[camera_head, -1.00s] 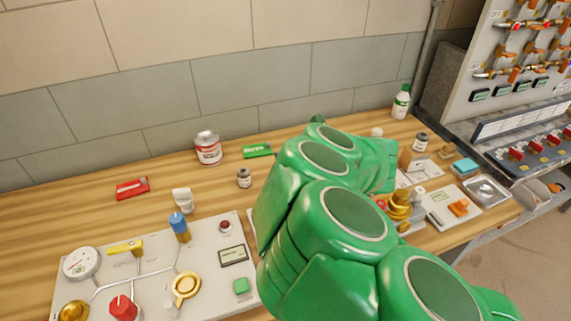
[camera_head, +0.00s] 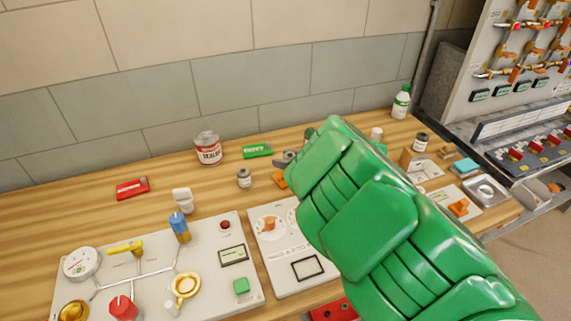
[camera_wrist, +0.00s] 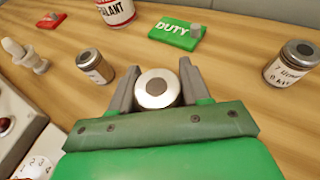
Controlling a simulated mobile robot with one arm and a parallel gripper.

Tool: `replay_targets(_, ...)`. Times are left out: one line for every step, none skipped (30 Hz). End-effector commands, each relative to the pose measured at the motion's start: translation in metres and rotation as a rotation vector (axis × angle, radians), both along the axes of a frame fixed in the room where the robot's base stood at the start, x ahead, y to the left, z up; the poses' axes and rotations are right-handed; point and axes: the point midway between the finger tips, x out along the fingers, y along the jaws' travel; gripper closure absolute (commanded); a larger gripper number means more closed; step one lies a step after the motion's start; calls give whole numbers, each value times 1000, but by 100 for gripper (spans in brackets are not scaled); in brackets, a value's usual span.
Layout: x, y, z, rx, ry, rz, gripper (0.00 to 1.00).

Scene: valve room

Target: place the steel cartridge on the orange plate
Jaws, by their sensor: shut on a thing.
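The steel cartridge (camera_wrist: 157,88) shows its round metal end, with a darker centre, in the wrist view. My gripper (camera_wrist: 157,78) is shut on it, one grey finger on each side. In the head view the grey tip of my gripper (camera_head: 288,157) shows just left of my green arm; the cartridge cannot be made out clearly there. A small orange patch, apparently the orange plate (camera_head: 280,180), lies on the bench just below that tip, partly hidden by my arm. No orange plate shows in the wrist view.
A small jar (camera_head: 244,177), a green DUTY box (camera_head: 257,150) and a sealant can (camera_head: 208,148) stand close by on the left. Another jar (camera_wrist: 290,63) stands at right in the wrist view. Control panels (camera_head: 215,255) fill the front. Bare wood lies around the jars.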

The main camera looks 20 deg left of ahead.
Motion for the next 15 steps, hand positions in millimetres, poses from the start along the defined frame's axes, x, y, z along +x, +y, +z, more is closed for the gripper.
replay_targets(-1,1,-6,1,4,0,95)
replay_targets(-1,1,-9,1,4,0,95)
replay_targets(0,1,-12,1,3,0,95)
replay_targets(0,0,-13,2,2,-1,95)
replay_targets(0,0,-15,1,2,-1,95)
replay_targets(0,0,-17,1,0,-1,95)
replay_targets(0,0,-18,0,0,-1,95)
replay_targets(0,0,-19,0,0,-1,95)
replay_targets(0,0,-19,0,-1,-1,95)
replay_targets(0,0,-20,0,-1,-1,95)
replay_targets(0,0,-20,0,-1,-1,95)
replay_targets(0,0,-20,0,-1,-1,95)
replay_targets(0,0,-20,0,-1,-1,95)
replay_targets(0,0,-20,0,-1,-1,95)
replay_targets(0,0,-20,0,-1,-1,95)
